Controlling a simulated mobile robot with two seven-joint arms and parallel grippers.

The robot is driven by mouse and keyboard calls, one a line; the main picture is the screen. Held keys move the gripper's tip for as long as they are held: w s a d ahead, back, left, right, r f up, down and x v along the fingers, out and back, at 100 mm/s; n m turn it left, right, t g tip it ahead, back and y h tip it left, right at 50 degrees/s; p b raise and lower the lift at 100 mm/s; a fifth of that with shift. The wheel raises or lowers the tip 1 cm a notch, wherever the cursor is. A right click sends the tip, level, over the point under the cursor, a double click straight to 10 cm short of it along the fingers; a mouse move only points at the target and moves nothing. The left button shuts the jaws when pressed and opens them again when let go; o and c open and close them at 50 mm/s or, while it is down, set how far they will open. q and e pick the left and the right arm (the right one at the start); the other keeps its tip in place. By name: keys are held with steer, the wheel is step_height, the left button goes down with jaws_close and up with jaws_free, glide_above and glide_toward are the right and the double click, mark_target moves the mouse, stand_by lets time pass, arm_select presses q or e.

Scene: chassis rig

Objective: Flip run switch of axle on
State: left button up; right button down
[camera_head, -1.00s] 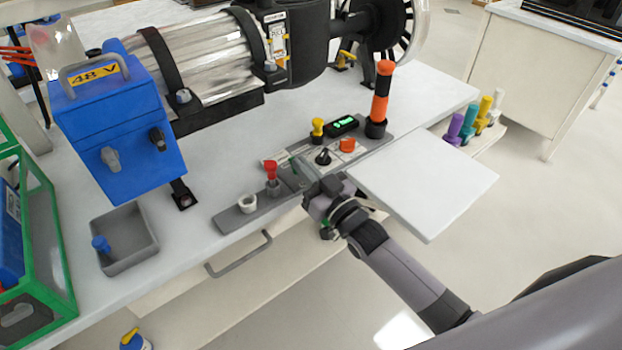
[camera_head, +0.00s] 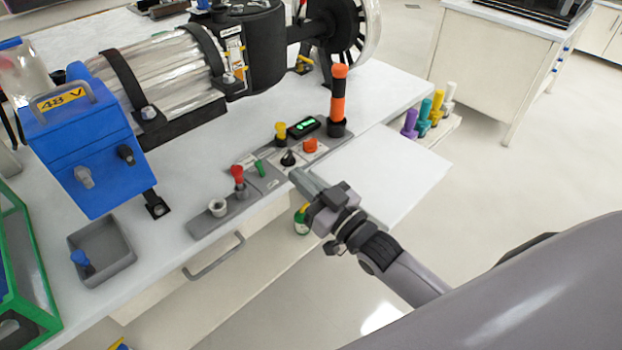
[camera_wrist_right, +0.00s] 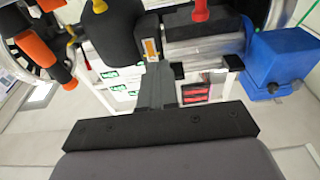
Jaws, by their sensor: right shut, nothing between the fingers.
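The axle rig is a silver motor (camera_head: 170,92) with a black housing and a spoked wheel (camera_head: 347,30), lying across the bench. I cannot read which one is labelled run. My right gripper (camera_head: 297,177) is shut and empty, its tips near the strip's front edge, just below the black knob. The shut fingers (camera_wrist_right: 156,85) also show in the right wrist view. My left gripper is out of view.
A red-topped plunger (camera_head: 238,174), a yellow-topped one (camera_head: 281,131) and a tall orange handle (camera_head: 338,92) stand along the strip. A blue 48 V box (camera_head: 85,150) and grey tray (camera_head: 128,252) are at left. A white board (camera_head: 395,170) juts out at right.

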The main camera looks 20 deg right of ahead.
steer(key=shift+s+d+r, duration=0.2)
steer(key=shift+s+r, duration=0.05)
steer(key=shift+s, duration=0.3)
steer(key=shift+s+d+r, duration=0.2)
steer(key=shift+s+r, duration=0.05)
steer(key=shift+s, duration=0.25)
steer(key=s+d+f+m+g+h+p, duration=0.1)
steer(key=s+f+g+h+p, duration=0.3)
steer(key=s+f+g, duration=0.4)
steer(key=s+f+p, duration=0.1)
steer(key=s+f, duration=0.5)
steer(key=s, duration=0.3)
steer(key=shift+s+d+f+m+h, duration=0.3)
steer(key=shift+d+f, duration=0.1)
